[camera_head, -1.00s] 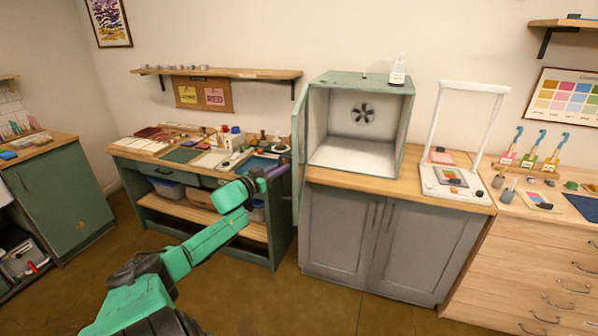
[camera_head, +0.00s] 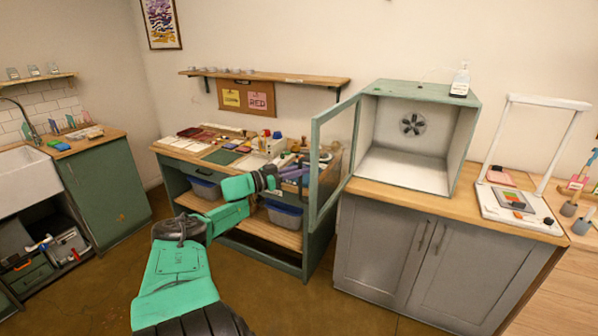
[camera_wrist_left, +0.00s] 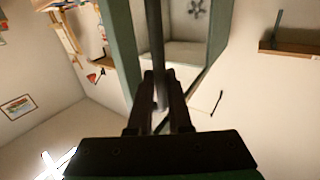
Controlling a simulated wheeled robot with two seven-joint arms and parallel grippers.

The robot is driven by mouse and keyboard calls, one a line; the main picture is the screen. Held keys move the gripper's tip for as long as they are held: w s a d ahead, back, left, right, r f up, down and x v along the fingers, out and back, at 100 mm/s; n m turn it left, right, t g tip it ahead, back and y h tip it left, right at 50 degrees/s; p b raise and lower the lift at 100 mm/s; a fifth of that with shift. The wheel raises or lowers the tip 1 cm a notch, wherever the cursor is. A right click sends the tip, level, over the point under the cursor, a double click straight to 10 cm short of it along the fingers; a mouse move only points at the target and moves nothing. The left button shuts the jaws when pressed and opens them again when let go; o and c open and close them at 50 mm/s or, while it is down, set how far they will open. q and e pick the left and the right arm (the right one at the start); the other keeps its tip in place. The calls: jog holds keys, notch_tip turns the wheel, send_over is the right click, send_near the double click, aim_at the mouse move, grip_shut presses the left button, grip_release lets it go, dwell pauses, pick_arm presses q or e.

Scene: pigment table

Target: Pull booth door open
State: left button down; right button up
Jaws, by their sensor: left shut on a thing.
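The booth (camera_head: 417,150) is a green box with a white inside and a fan in its back wall. It stands on the grey cabinet. Its green-framed door (camera_head: 314,155) stands open, swung out to the left of the booth's mouth. My left gripper (camera_head: 300,173) is at the door's outer edge, on its left side. In the left wrist view my left gripper (camera_wrist_left: 160,95) is shut on the grey bar handle (camera_wrist_left: 155,35) beside the green door frame (camera_wrist_left: 118,40). The door partly hides where the fingers meet the handle in the head view. My right gripper is not in view.
A wooden bench (camera_head: 225,155) with pigments and tools is behind my left arm. A white stand (camera_head: 520,205) is on the counter to the right. Bare floor lies in front of the cabinet (camera_head: 400,255).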

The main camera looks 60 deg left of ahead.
pick_arm(q)
jog(key=c, duration=0.8)
grip_release()
jog(key=shift+w+r, duration=0.1)
jog(key=shift+w, duration=0.1)
jog(key=shift+c, duration=0.2)
jog(key=shift+s+p, duration=0.3)
jog(key=shift+p, duration=0.15)
jog(key=s+a+p, duration=0.1)
jog(key=s+p, duration=0.4)
jog(key=s, duration=0.8)
jog(key=shift+s+f, duration=0.2)
jog(key=shift+s, duration=0.05)
